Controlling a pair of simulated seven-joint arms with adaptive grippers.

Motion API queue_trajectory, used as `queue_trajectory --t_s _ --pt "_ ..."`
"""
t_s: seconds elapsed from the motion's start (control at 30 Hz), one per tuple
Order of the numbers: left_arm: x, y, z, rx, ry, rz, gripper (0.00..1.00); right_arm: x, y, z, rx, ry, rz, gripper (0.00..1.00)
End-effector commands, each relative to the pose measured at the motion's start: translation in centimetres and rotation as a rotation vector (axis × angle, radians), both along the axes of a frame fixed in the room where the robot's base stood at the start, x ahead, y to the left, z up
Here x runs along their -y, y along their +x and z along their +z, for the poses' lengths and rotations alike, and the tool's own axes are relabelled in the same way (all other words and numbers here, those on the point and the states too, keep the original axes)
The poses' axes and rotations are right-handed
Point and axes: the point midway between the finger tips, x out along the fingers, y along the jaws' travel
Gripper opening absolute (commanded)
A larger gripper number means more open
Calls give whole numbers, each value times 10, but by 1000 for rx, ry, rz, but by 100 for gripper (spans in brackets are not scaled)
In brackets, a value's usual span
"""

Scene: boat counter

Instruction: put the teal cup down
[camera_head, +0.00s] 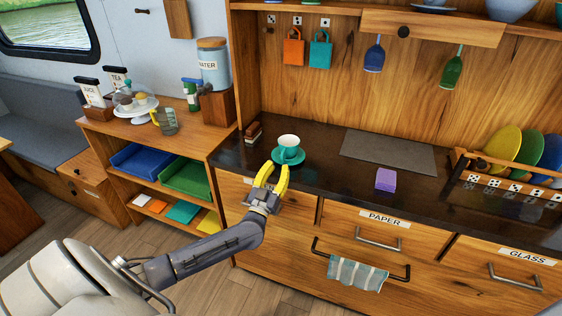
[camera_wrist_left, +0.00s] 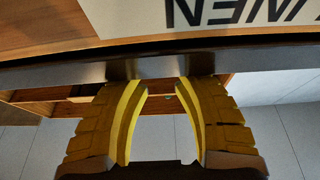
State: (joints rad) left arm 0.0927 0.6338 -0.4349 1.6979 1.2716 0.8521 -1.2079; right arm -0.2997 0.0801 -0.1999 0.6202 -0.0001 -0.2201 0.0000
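The teal cup (camera_head: 288,142), pale inside, stands upright on a teal saucer (camera_head: 288,157) on the dark counter in the head view. My left gripper (camera_head: 276,168) has yellow fingers and is just in front of the saucer, near the counter's front edge. Its fingers are apart, and in the left wrist view (camera_wrist_left: 160,92) nothing is held between them. The cup does not show in the wrist view. I cannot tell from the head view how high the fingertips are over the counter edge. My right gripper is not in view.
A purple block (camera_head: 386,180) and a grey mat (camera_head: 388,151) are to the right of the cup. A small brown holder (camera_head: 253,132) stands to its left. A plate rack (camera_head: 505,176) is far right. Bare counter (camera_head: 335,178) lies between saucer and block.

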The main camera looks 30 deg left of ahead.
Motion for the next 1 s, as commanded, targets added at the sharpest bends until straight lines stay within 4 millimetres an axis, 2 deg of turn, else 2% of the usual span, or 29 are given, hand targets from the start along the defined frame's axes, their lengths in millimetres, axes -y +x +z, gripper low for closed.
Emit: queue_trajectory --t_s 0.1,0.4,0.77,0.87,1.0 --pt "3 -20 -9 -1 -1 1 27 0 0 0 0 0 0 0" --pt "9 -58 -22 6 1 2 27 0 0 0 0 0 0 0" --pt "15 -76 -28 9 4 -6 27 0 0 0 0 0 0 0" --pt "37 -79 -28 16 8 -54 27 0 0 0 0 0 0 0" --pt "87 -87 -30 16 28 -172 27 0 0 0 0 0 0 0"
